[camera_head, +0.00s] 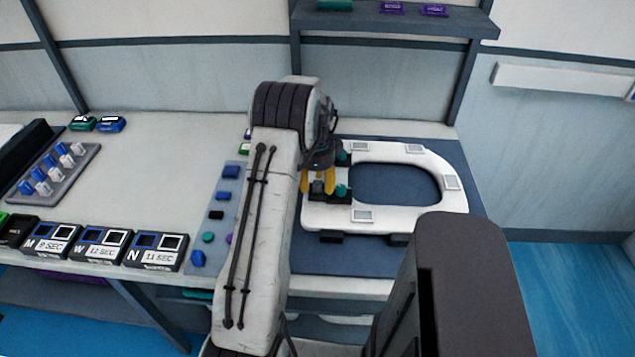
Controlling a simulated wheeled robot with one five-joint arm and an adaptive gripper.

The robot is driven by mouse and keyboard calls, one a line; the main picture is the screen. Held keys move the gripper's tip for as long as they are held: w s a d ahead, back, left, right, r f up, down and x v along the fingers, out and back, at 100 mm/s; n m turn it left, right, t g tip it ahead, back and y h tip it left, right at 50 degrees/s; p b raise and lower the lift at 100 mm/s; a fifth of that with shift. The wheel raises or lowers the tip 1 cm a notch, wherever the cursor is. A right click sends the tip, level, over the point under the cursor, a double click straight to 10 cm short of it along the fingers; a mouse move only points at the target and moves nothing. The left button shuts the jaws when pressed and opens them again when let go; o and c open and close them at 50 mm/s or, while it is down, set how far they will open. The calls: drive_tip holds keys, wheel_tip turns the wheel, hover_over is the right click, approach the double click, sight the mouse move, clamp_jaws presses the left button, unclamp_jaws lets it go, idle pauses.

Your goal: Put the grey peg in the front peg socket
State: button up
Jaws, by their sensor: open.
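My gripper (317,182) points down at the left end of the white toilet seat (405,218), its yellow fingers open. A small dark grey piece (317,188) shows between the fingers and looks like the grey peg. I cannot tell whether it touches them or how deep it sits. A teal piece (342,191) stands just right of the fingers on the near side, and another teal piece (343,158) is behind it on the far side. Dark blocks lie around these pieces. The front peg socket cannot be made out clearly; the gripper and arm cover part of this area.
The seat lies on a blue mat (365,262). Left of my arm is a strip with small blue, black and teal parts (228,171). Labelled timer boxes (157,252) line the front edge, and a grey rack (52,175) stands far left. A shelf (395,22) hangs behind.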

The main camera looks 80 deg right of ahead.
sight(315, 185)
wheel_tip(315, 185, up, 12)
drive_tip(key=shift+a+b, duration=0.3)
drive_tip(key=shift+b, duration=0.15)
drive_tip(key=shift+r, duration=0.1)
drive_tip(key=w+a+r+n, duration=0.3)
drive_tip(key=w, duration=0.4)
drive_tip(key=w+a+r+n, duration=0.2)
drive_tip(key=w+a+n, duration=0.2)
drive_tip(key=w, duration=0.4)
drive_tip(key=w+a+r+n+t+h, duration=0.1)
drive_tip(key=w+a+r+n, duration=0.3)
drive_tip(key=w+a+n, duration=0.75)
drive_tip(key=a+r+n+t, duration=0.1)
drive_tip(key=a+n, duration=0.4)
drive_tip(key=a, duration=1.3)
drive_tip(key=s+a+f+n+t, duration=0.1)
drive_tip(key=s+a+n, duration=0.2)
drive_tip(key=a+n, duration=0.3)
drive_tip(key=s+a+f+n+t+y, duration=0.1)
drive_tip(key=s+a+f+n, duration=0.1)
drive_tip(key=a+n, duration=0.4)
drive_tip(key=shift+s+a+f+y, duration=0.3)
drive_tip(key=shift+s+a, duration=0.4)
drive_tip(key=shift+a, duration=0.35)
